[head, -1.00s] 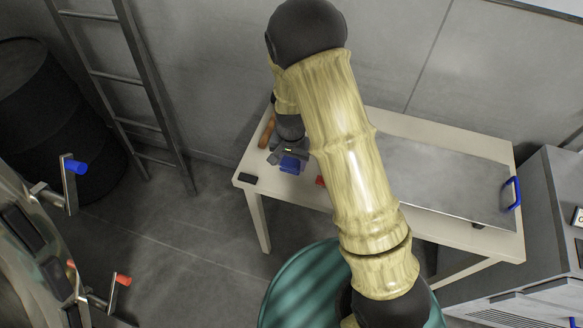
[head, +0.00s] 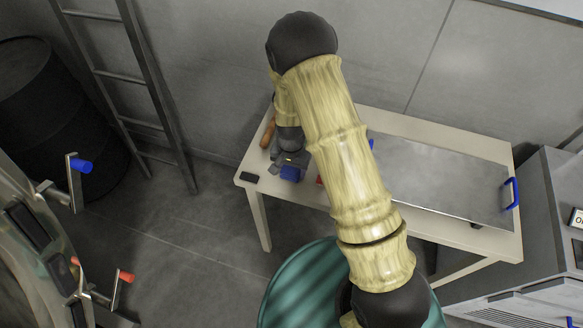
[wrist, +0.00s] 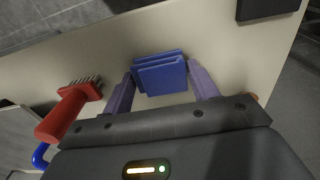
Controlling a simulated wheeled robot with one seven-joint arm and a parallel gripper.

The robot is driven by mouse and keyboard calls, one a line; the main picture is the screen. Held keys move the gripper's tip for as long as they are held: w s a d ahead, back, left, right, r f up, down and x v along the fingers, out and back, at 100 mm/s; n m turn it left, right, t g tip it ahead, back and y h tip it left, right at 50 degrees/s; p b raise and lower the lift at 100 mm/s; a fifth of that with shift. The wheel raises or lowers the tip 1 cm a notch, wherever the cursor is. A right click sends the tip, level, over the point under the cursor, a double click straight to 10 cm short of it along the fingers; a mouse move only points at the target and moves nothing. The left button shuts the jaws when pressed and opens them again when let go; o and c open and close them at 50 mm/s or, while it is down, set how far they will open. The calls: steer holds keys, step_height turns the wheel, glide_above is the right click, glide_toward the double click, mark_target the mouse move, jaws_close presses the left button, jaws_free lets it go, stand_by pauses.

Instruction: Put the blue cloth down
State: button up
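The blue cloth (wrist: 160,76) is a folded block in the wrist view, spanning the space between the two fingertips of my gripper (wrist: 160,72). The fingertips meet its left and right sides, so my gripper looks shut on it. In the head view the cloth (head: 290,174) is a small blue patch below my gripper (head: 290,162), near the left end of the cream table (head: 450,242). The cloth is at or just above the tabletop; I cannot tell whether it touches. My arm hides part of the table.
A red-handled brush (wrist: 68,112) lies left of the cloth in the wrist view. A black flat object (head: 249,177) sits at the table's left corner. A wooden-handled tool (head: 268,133) lies behind it. A metal-lidded box (head: 440,180) with blue handles covers the table's right side.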

mark_target(292, 171)
steer(key=shift+o, duration=1.4)
steer(key=shift+f, duration=0.1)
steer(key=shift+f+b, duration=0.25)
steer(key=shift+b, duration=0.1)
step_height(292, 171, up, 18)
steer(key=b, duration=0.2)
steer(key=shift+s+f+b, duration=0.15)
steer(key=shift+s+b, duration=0.05)
steer(key=shift+b, duration=0.1)
steer(key=shift+d, duration=0.1)
steer(key=s+d+r+n+t, duration=0.2)
steer(key=s+d+r+n, duration=0.1)
steer(key=s+d, duration=0.9)
steer(key=shift+s+d+r+n+t, duration=0.15)
steer(key=shift+d+r+n+t, duration=0.2)
steer(key=shift+d+n, duration=0.25)
